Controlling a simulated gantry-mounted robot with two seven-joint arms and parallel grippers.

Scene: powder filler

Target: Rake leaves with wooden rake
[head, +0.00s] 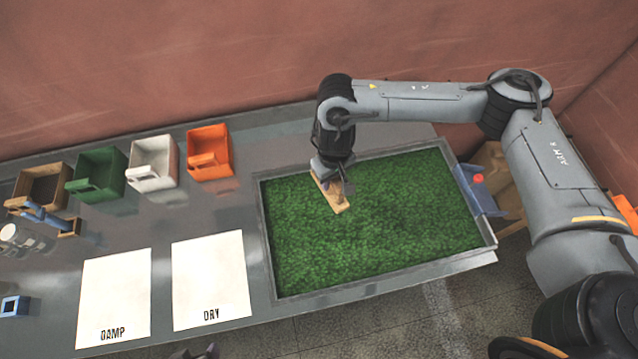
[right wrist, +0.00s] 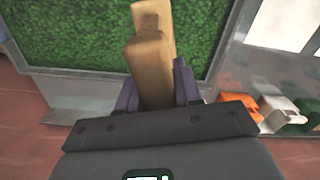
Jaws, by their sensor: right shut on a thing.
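My right gripper (head: 335,180) is above the left part of a tray of green leaf-like cover (head: 400,215). It is shut on a light wooden piece, the wooden rake (head: 338,203), which tilts down toward the green surface. In the right wrist view, the rake (right wrist: 152,70) sits between the purple fingers of the right gripper (right wrist: 157,90), with the green cover (right wrist: 80,35) beyond it. I cannot tell whether the rake touches the green. Single leaves cannot be made out.
Orange (head: 208,150), white (head: 153,162), green (head: 97,175) and brown (head: 40,190) bins line the table's back left. Sheets marked DAMP (head: 114,295) and DRY (head: 211,280) lie in front. A blue item with a red knob (head: 478,190) is right of the tray. The table's middle is clear.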

